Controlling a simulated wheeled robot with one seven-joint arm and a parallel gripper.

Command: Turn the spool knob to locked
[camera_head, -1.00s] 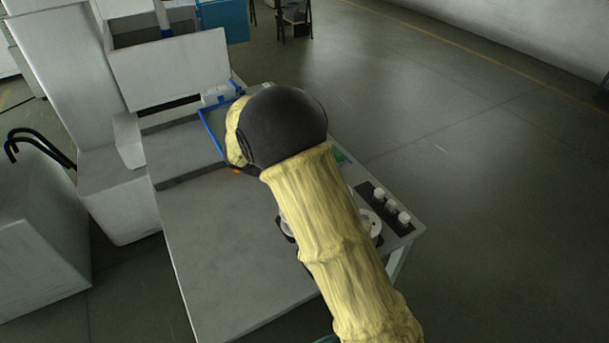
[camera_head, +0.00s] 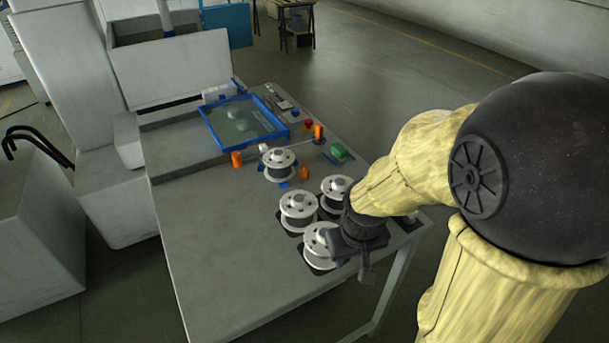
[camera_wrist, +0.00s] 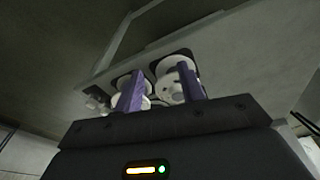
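I cannot make out for certain which part is the spool knob. A spool (camera_head: 279,165) sits at a stand between two orange supports, with a small white part (camera_head: 263,148) at its upper left. Several white and grey spools (camera_head: 298,209) stand on dark pads near the table's right side. My gripper (camera_head: 365,272) is low beside the front spool (camera_head: 319,243), over the table's right edge. In the wrist view its two purple fingers (camera_wrist: 161,68) are apart with nothing held, and white spools (camera_wrist: 174,84) show beyond them. My arm hides most of the panel of white knobs at the right edge.
The grey table (camera_head: 205,230) has clear room at its left and front. A blue-rimmed tray (camera_head: 240,122) lies at the back, with a red button (camera_head: 309,125) and a green block (camera_head: 339,152) to its right. Open floor lies beyond the right edge.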

